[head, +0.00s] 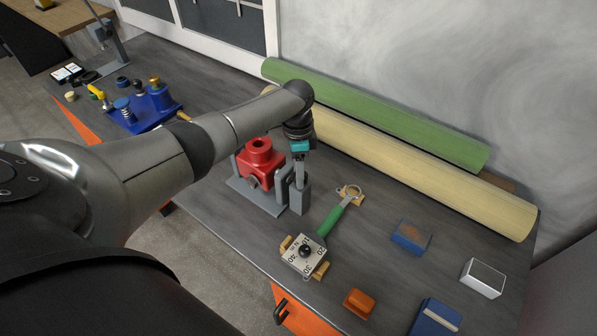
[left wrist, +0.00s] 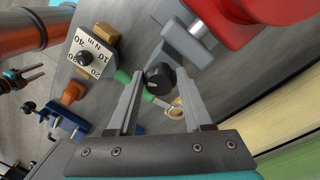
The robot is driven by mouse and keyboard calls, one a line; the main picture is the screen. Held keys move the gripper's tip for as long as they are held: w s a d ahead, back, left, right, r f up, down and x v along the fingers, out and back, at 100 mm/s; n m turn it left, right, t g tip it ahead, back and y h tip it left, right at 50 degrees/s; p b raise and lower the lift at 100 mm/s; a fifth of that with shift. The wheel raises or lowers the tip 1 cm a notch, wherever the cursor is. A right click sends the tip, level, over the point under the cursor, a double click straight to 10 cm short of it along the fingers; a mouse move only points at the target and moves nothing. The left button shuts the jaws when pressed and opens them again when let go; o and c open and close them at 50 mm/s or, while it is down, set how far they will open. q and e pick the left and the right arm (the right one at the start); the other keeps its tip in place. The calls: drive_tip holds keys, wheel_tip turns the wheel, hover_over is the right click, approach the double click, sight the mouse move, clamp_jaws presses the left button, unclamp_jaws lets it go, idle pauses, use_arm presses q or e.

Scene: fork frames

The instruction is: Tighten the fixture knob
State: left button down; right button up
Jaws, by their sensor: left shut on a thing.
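The fixture is a red block (head: 259,165) on a grey base plate (head: 243,194) with grey upright posts; part of the red block shows in the left wrist view (left wrist: 240,20). My left gripper (head: 299,182) points down at the right side of the fixture. In the left wrist view its two grey fingers (left wrist: 161,78) are shut on a round black knob (left wrist: 159,75), with one finger on each side. In the head view the gripper hides the knob. A small dark gripper shape, probably my right gripper (left wrist: 24,78), shows at the left wrist view's left edge; its jaws are too small to judge.
A green-handled wrench-like tool (head: 337,216) and a white dial box with a black knob (head: 304,252) lie close by. An orange block (head: 359,303), blue block (head: 411,237) and white box (head: 483,278) are to the right. Green (head: 400,125) and cream (head: 430,175) rolls line the wall.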

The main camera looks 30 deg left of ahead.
use_arm(q)
drive_tip(key=m, duration=0.5)
drive_tip(key=shift+w+r+m+y, duration=0.2)
drive_tip(key=shift+w+m+y, duration=0.1)
drive_tip(key=shift+m, duration=0.1)
idle(0.4)
drive_tip(key=c, duration=0.7)
unclamp_jaws()
drive_tip(key=shift+o, duration=0.5)
drive_tip(key=shift+s, duration=0.1)
wheel_tip(320, 180, up, 15)
drive_tip(key=w, duration=0.1)
drive_tip(key=shift+w+p, duration=0.35)
drive_tip(key=shift+p, duration=0.05)
drive_tip(key=shift+a, duration=0.1)
